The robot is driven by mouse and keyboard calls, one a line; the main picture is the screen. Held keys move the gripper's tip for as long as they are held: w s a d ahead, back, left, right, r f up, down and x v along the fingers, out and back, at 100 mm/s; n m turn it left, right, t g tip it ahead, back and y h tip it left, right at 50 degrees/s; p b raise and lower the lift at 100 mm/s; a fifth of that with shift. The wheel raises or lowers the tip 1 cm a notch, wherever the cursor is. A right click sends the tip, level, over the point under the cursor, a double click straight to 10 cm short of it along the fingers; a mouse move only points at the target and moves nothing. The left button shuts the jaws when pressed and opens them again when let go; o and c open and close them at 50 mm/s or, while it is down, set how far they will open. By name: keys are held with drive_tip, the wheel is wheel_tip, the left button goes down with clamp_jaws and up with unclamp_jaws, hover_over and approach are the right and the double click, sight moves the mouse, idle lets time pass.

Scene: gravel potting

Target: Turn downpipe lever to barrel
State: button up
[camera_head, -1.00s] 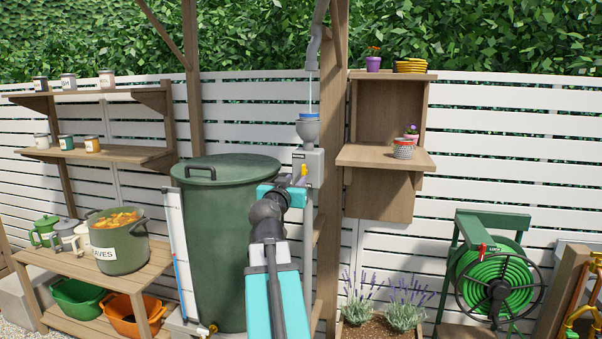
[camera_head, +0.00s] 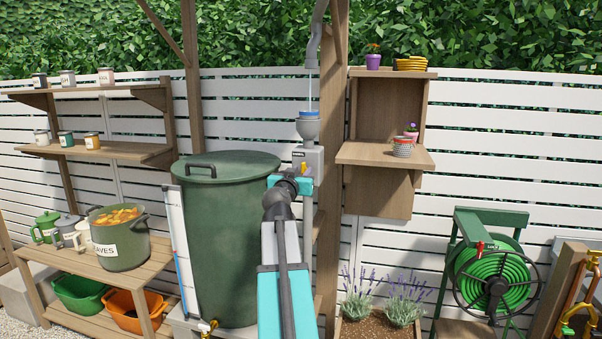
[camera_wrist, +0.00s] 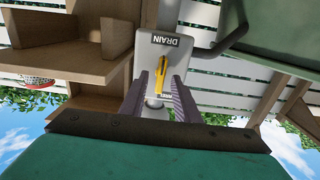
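The downpipe diverter is a grey box (camera_head: 309,158) with a funnel on top, to the right of the green barrel (camera_head: 222,240). Its yellow lever (camera_head: 304,168) shows just above my gripper (camera_head: 301,178). In the wrist view the picture is upside down: the box (camera_wrist: 150,42) carries a "DRAIN" label, and the lever (camera_wrist: 160,72) lies between the two fingers of my gripper (camera_wrist: 159,98). The fingers are apart, with gaps on both sides of the lever. The arm hides part of the barrel and the lower pipe in the head view.
A wooden cabinet (camera_head: 386,180) with small pots stands close right of the pipe. A wooden post rises beside it. Shelves with tins and a bench (camera_head: 98,272) with a large pot are at the left. A green hose reel (camera_head: 492,270) is at the far right.

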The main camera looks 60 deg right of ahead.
clamp_jaws()
drive_tip(key=shift+n, duration=0.3)
drive_tip(key=n+b, duration=0.1)
drive_tip(key=n, duration=0.2)
drive_tip(key=shift+w, duration=0.1)
drive_tip(key=n, duration=0.3)
drive_tip(key=shift+w+a+f+n+p, duration=0.15)
drive_tip(key=shift+n+p, duration=0.85)
drive_tip(key=shift+n, duration=1.85)
drive_tip(key=shift+w+d+f+n+p, duration=0.15)
drive_tip(key=shift+n+p, duration=0.85)
drive_tip(key=shift+n, duration=1.85)
drive_tip(key=shift+s+a, duration=0.1)
